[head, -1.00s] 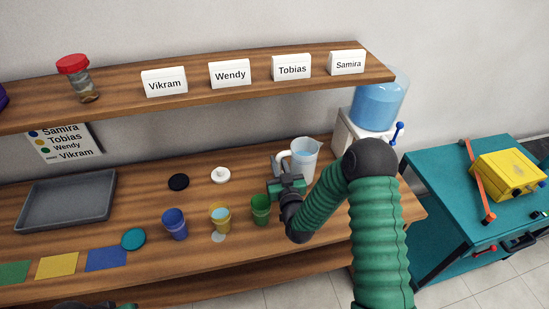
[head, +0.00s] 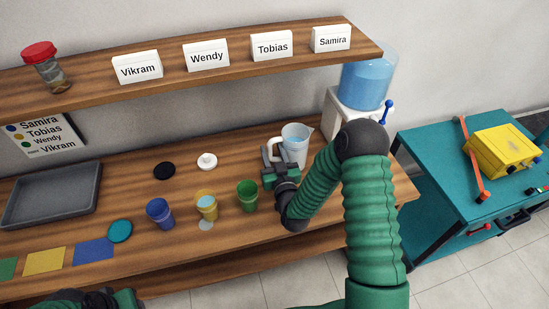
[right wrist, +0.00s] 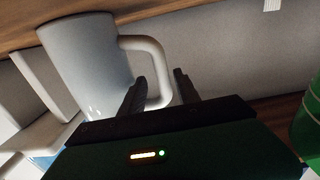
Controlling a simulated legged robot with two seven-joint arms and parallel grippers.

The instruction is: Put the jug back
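The jug (head: 297,140) is pale and translucent with a white handle. It stands upright at the back right of the wooden bench, in front of the water dispenser. In the right wrist view the jug (right wrist: 85,60) fills the upper left. My right gripper (head: 273,155) is at the jug's handle side. In the wrist view its two dark fingers (right wrist: 160,82) are apart, with the handle's outer bar between them; a gap shows beside the right finger. My left gripper (head: 105,299) shows only partly at the bottom edge; its fingers cannot be made out.
Green (head: 247,196), yellow (head: 207,207) and blue (head: 160,214) cups stand left of my right gripper. A blue-bottled water dispenser (head: 368,85) stands behind the jug. The shelf (head: 215,78) with name cards overhangs the bench. A grey tray (head: 50,196) lies at left.

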